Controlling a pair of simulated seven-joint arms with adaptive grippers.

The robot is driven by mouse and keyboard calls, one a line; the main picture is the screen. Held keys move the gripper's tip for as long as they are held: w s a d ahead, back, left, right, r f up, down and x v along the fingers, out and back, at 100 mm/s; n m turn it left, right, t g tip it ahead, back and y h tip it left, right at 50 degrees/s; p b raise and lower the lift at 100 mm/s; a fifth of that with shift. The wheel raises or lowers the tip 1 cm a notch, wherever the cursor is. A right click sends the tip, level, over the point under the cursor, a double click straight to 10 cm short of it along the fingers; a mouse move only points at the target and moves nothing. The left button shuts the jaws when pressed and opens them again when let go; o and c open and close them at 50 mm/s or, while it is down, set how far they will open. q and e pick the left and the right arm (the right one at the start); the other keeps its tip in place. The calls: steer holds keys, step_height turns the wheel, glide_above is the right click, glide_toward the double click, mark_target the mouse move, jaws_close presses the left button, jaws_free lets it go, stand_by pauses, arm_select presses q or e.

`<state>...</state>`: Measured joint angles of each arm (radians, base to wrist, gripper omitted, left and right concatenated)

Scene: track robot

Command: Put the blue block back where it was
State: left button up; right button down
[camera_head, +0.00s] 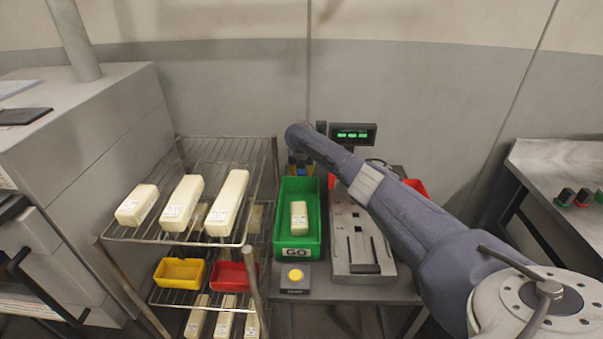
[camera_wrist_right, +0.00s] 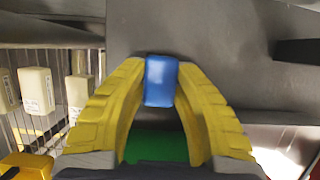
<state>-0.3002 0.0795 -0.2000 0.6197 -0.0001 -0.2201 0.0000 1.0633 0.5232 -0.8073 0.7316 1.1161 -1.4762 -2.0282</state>
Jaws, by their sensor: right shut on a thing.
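The blue block (camera_wrist_right: 161,80) is between the yellow fingertips of my right gripper (camera_wrist_right: 162,95) in the right wrist view. The gripper is shut on it. In the head view my right gripper (camera_head: 300,167) is small and partly hidden behind my arm, at the far end of the green bin (camera_head: 312,245) marked GO. I cannot make out the block clearly there. The bin holds one cream-coloured block (camera_head: 299,215). My left gripper is in neither view.
A wire rack (camera_head: 187,238) with several cream blocks, a yellow tray (camera_head: 180,272) and a red tray (camera_head: 231,277) stands left of the bin. A grey scale-like device (camera_head: 352,262) and a lit display (camera_head: 352,134) are to its right. A yellow button (camera_head: 296,276) is in front.

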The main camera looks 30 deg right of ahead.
steer(key=c, duration=1.1)
jaws_free()
steer(key=v, duration=1.2)
steer(key=shift+r, duration=0.1)
